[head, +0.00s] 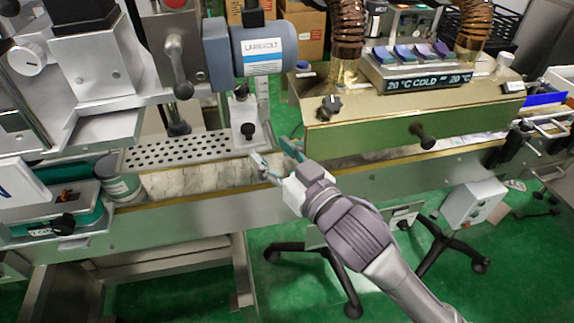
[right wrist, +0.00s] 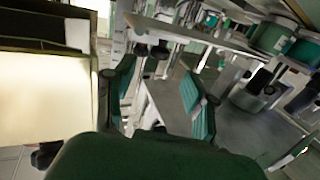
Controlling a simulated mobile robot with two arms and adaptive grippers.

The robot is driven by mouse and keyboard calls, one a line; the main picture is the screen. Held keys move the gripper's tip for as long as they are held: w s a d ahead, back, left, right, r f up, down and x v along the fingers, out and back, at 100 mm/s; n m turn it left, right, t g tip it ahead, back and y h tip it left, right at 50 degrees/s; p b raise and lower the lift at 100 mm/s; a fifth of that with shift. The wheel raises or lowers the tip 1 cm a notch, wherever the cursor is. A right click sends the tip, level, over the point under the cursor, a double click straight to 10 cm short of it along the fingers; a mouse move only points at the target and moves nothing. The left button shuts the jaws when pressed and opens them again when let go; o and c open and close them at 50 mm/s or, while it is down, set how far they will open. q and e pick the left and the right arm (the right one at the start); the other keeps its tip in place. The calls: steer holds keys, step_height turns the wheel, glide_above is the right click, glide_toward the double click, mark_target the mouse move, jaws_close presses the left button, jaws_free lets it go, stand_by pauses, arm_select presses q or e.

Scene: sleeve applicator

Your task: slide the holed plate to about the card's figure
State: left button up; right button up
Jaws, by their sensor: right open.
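The holed plate (head: 180,150) is a flat metal strip with rows of dark holes, lying over the conveyor at left centre in the head view. An upright bracket with a black knob (head: 247,130) stands at its right end. My right gripper (head: 277,157) is open and empty, just right of the plate and bracket, apart from the plate as far as I can tell. Its teal-padded fingers are spread in the right wrist view (right wrist: 160,97). A white card (head: 18,184) is cut off at the left edge; I cannot read a figure on it. My left gripper is out of view.
A blue-grey motor (head: 265,48) hangs above the bracket. A brassy heater box (head: 400,115) with a black knob stands right of my gripper. The conveyor rail (head: 190,207) runs along the front. A wheeled chair base (head: 345,265) stands on the green floor below.

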steer(key=v, duration=0.5)
steer(key=shift+a, duration=0.1)
